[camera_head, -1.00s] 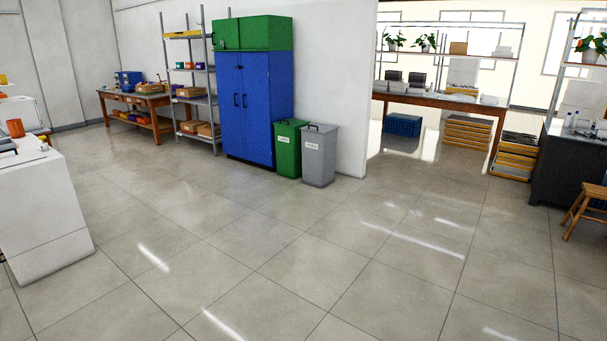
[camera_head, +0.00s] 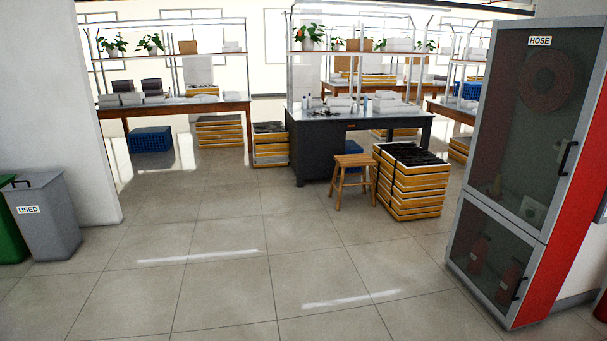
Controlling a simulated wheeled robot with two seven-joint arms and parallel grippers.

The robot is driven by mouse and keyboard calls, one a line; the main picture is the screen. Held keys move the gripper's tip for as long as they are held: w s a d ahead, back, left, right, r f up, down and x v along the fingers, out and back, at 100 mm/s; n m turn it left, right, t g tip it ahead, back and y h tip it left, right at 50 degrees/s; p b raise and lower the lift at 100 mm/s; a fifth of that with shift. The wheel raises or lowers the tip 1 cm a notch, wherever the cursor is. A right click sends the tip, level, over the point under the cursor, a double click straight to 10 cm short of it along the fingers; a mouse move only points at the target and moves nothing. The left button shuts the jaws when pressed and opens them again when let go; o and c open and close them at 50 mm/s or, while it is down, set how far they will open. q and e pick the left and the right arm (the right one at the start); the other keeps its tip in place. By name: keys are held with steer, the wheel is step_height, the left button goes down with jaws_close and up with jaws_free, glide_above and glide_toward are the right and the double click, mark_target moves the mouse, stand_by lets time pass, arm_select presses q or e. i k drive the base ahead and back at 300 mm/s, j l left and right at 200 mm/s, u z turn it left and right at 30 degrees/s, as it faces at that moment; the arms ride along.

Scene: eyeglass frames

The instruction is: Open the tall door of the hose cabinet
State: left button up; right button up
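The hose cabinet (camera_head: 583,200) stands at the right, grey-framed with a red side. Its tall upper door (camera_head: 522,125) is dark glass with a HOSE label (camera_head: 540,41) at the top, and it looks shut. A coiled hose (camera_head: 546,82) shows dimly behind the glass. A black vertical handle (camera_head: 567,158) sits on that door's right side. Below is a shorter door (camera_head: 490,262) with its own black handle (camera_head: 520,289) and red extinguishers behind it. Neither of my grippers shows in this view.
The floor (camera_head: 230,290) in front is open. A wooden stool (camera_head: 353,180) and a stack of yellow-edged trays (camera_head: 410,182) stand left of the cabinet, by a dark desk (camera_head: 312,150). Grey (camera_head: 45,220) and green (camera_head: 8,225) bins stand at the far left.

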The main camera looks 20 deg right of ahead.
mark_target(572, 154)
steer(key=i+l+z, duration=0.1)
steer(key=i+z, duration=0.35)
steer(key=i+j+z, duration=0.15)
steer(key=i+z, duration=0.25)
steer(key=i, duration=0.15)
steer(key=i+j+z, duration=0.25)
steer(key=i+z, duration=0.6)
steer(key=i+j+z, duration=0.2)
steer(key=i+z, duration=0.2)
